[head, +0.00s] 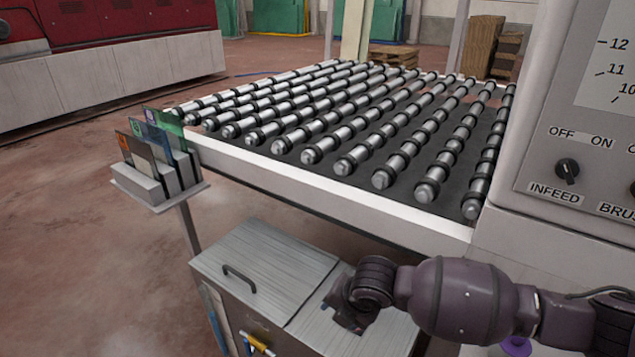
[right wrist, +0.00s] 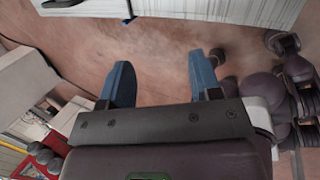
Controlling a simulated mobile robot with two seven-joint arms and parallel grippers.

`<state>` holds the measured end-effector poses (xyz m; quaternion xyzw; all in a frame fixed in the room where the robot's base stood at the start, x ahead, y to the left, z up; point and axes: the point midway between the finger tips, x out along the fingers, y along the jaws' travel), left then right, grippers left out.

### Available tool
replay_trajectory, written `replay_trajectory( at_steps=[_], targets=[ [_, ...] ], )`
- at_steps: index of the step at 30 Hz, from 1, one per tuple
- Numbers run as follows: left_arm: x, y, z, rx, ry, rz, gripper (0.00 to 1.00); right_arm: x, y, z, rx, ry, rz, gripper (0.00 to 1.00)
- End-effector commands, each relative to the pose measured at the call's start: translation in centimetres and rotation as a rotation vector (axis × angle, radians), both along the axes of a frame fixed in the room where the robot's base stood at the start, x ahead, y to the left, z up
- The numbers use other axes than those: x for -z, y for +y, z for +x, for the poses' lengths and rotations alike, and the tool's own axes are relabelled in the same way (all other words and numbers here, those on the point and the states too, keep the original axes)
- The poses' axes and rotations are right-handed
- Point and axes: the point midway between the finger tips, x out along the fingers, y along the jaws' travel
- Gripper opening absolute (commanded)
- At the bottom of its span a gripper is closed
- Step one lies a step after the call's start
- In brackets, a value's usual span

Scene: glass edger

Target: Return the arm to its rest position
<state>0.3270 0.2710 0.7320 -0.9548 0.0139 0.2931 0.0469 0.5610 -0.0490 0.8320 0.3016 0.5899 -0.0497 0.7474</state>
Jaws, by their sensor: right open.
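My right arm comes in from the right in the head view, and its dark gripper (head: 343,310) hangs in front of the grey cabinet's top, over its right part. In the right wrist view the two blue fingers of this gripper (right wrist: 160,75) stand wide apart. Nothing is between them, and the brown floor shows behind. My left arm and left gripper are not in the head view.
A grey cabinet (head: 262,262) with a dark handle stands below the roller conveyor (head: 320,187). A small rack (head: 165,190) with coloured glass samples stands left of it. A control panel (head: 590,120) rises at the right. Open floor (head: 70,240) lies at the left.

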Motion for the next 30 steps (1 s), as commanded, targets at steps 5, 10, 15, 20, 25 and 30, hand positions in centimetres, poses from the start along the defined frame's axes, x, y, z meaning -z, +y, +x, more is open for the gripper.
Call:
replay_trajectory(
  at_steps=[5,10,15,20,25,30],
  targets=[
    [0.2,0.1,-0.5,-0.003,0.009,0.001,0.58,-3.6,3.6,1.3,0.252,-0.037,0.312,0.58],
    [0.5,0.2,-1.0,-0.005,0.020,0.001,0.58,-6.4,5.6,1.5,0.501,0.009,0.662,0.58],
    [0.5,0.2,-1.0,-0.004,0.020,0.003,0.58,-8.2,5.1,1.2,0.749,0.096,1.002,0.58],
    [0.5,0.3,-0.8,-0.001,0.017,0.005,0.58,-8.5,2.6,0.7,0.946,0.164,1.245,0.58],
    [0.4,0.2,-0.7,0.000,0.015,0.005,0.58,-7.5,-1.5,-0.4,1.132,0.200,1.433,0.58],
    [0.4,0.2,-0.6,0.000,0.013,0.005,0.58,-5.3,-6.3,-2.4,1.307,0.187,1.552,0.58]
  ],
)
